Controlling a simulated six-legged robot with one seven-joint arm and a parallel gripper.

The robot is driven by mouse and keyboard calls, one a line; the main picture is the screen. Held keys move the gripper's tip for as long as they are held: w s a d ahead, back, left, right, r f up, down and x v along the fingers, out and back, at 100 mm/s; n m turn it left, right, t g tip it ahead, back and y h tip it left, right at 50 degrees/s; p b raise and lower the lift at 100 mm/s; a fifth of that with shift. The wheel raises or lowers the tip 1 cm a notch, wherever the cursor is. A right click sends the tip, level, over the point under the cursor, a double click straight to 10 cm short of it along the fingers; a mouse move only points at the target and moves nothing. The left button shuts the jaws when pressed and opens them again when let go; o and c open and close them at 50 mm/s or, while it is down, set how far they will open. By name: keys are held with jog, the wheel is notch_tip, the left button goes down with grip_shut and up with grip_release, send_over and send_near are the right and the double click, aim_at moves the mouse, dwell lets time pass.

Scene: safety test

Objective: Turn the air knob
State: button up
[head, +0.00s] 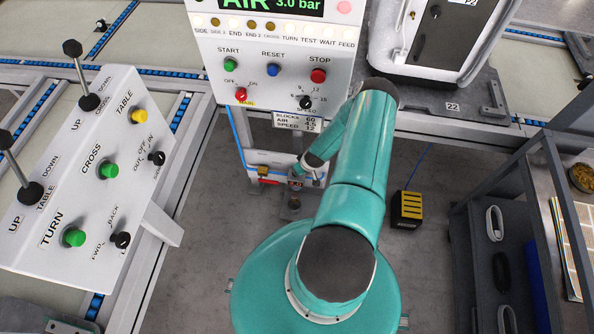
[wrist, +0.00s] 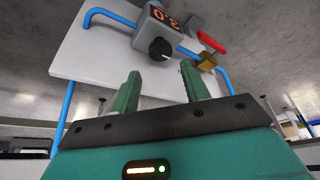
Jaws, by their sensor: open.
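The air knob (wrist: 160,50) is a black round knob with a pale mark, on a grey box (wrist: 168,33) with orange digits upside down in the wrist view. My gripper (wrist: 159,82) is open and empty. Its two green fingers point at the knob from a short distance, one on each side in the picture, and do not touch it. In the head view, my gripper (head: 294,183) is low beside the white air plate (head: 255,160); my arm hides much of this area. The display (head: 272,5) above reads AIR 3.0 bar.
A red-handled brass valve (wrist: 207,62) and blue hoses (wrist: 68,118) are beside the knob. A label (head: 298,121) reads blocks 60, air 4.5, speed 12. The control panel (head: 215,75) overhangs the plate. A yellow-black box (head: 407,210) stands on the floor.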

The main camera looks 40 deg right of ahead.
jog(key=x, duration=0.7)
jog(key=shift+w+f, duration=0.2)
jog(key=c, duration=0.7)
